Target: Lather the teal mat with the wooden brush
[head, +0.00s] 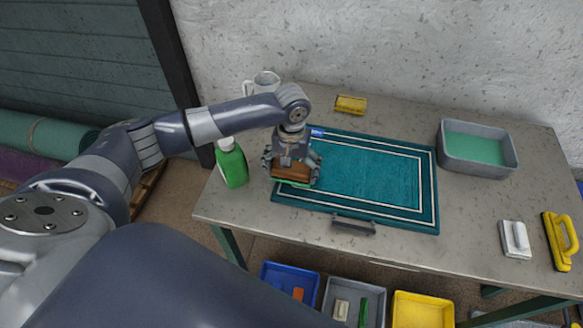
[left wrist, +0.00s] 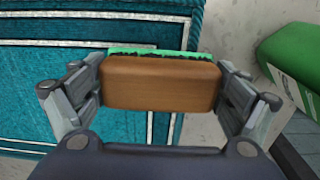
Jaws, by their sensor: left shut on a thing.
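The teal mat (head: 375,172) with white border lines lies flat on the table. My left gripper (head: 291,172) is over the mat's left end and is shut on the wooden brush (head: 287,171). In the left wrist view the brush (left wrist: 160,82) shows its brown wooden back between both fingers, with a strip of green and dark bristles along its far edge. The mat (left wrist: 60,85) lies beneath it. The bristle side is mostly hidden, so I cannot tell whether it touches the mat. No lather shows on the mat. My right gripper is not in view.
A green bottle (head: 231,164) stands close left of my left gripper, with a clear jug (head: 263,84) behind. A grey tub (head: 444,163) of green liquid is at the right.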

